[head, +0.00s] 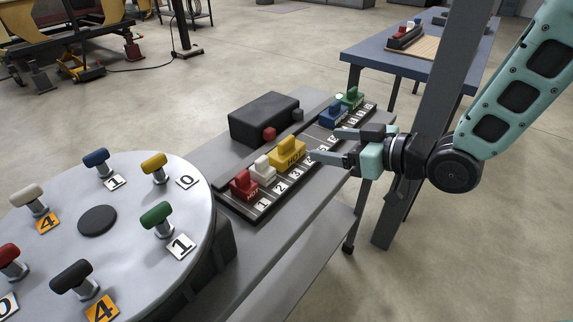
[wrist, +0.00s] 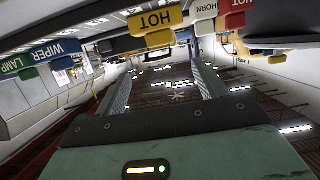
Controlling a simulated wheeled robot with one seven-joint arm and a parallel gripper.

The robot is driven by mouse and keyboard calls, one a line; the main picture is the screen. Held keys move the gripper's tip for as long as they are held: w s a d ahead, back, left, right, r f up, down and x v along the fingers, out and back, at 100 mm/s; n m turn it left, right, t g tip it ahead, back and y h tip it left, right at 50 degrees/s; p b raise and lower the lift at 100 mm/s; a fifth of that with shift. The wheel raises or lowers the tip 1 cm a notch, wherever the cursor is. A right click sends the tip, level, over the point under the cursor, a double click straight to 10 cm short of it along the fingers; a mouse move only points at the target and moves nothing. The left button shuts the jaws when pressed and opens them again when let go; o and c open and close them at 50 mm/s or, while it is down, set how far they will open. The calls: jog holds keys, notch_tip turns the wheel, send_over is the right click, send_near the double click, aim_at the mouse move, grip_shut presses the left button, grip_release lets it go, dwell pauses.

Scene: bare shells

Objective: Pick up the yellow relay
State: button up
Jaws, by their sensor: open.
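My gripper (head: 325,144) is open and empty, just right of the yellow relay in the head view. Its two fingers point toward the rail. In the wrist view the fingers (wrist: 160,74) are spread apart with nothing between them, and the relay shows above their tips. I cannot tell the exact gap between fingertips and relay.
A white relay (head: 262,170) and a red relay (head: 243,185) stand left of the yellow one. Blue (head: 333,114) and green (head: 351,98) relays stand farther right. A black box (head: 264,117) sits behind the rail. A round plate (head: 130,225) with several coloured knobs is at left.

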aim_at(289, 140)
jog(key=x, duration=0.6)
jog(key=shift+w+a+f, duration=0.1)
jog(key=shift+w+a, duration=0.05)
jog(key=shift+a, duration=0.05)
jog(key=shift+f+p+x, duration=0.2)
jog(key=shift+p+x, duration=0.25)
jog(key=shift+x, duration=2.5)
jog(key=c, duration=1.1)
jog(key=shift+c, duration=0.2)
